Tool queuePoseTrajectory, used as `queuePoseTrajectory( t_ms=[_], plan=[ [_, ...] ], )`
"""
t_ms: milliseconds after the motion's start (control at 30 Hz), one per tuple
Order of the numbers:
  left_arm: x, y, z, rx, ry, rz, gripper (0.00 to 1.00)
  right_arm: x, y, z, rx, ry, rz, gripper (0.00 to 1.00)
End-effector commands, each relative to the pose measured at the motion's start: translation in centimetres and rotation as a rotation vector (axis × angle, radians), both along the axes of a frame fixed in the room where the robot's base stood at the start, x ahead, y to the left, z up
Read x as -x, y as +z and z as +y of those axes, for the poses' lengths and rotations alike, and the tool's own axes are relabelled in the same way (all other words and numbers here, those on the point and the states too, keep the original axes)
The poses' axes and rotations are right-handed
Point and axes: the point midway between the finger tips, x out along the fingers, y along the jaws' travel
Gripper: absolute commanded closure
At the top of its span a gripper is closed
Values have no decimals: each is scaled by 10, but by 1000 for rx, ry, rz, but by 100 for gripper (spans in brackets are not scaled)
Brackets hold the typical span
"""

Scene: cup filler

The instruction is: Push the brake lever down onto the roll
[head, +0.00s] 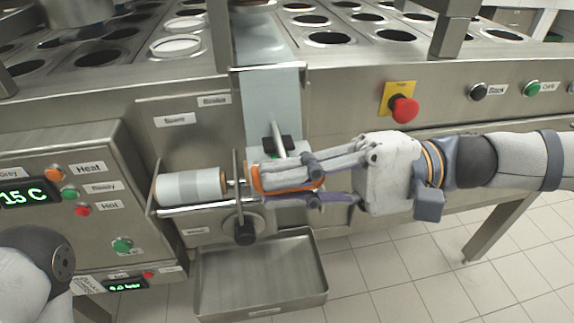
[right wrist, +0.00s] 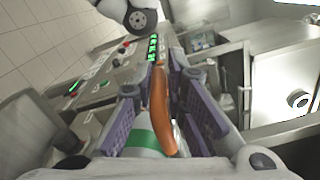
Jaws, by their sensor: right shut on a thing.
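A white roll (head: 190,187) lies on the left of the same holder. My left gripper is out of view.
A pale film strip (head: 272,95) runs up from the roll holder to the table top. A black knob (head: 244,233) hangs below the holder, above an empty metal tray (head: 317,262). A red stop button (head: 404,109) is to the upper right. A control box (head: 100,155) stands at left.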

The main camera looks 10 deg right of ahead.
Motion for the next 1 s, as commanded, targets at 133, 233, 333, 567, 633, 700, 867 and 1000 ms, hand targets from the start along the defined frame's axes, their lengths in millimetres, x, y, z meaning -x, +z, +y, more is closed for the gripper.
queuePoseTrajectory(
  t_ms=[133,233,333,567,633,700,867,1000],
  plan=[
    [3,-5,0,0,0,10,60,1,-12,1,3,0,14,100],
    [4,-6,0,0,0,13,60,1,-14,1,4,0,15,100],
    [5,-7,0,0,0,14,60,1,-16,1,6,-1,15,100],
    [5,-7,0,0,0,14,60,1,-19,1,9,-1,16,100],
    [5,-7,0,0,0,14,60,1,-19,1,10,-2,16,100],
    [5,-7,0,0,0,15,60,1,-19,1,10,-2,17,100],
    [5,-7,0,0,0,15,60,0,-20,1,10,-2,17,70],
    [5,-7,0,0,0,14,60,0,-18,1,8,-2,13,70]
  ],
)
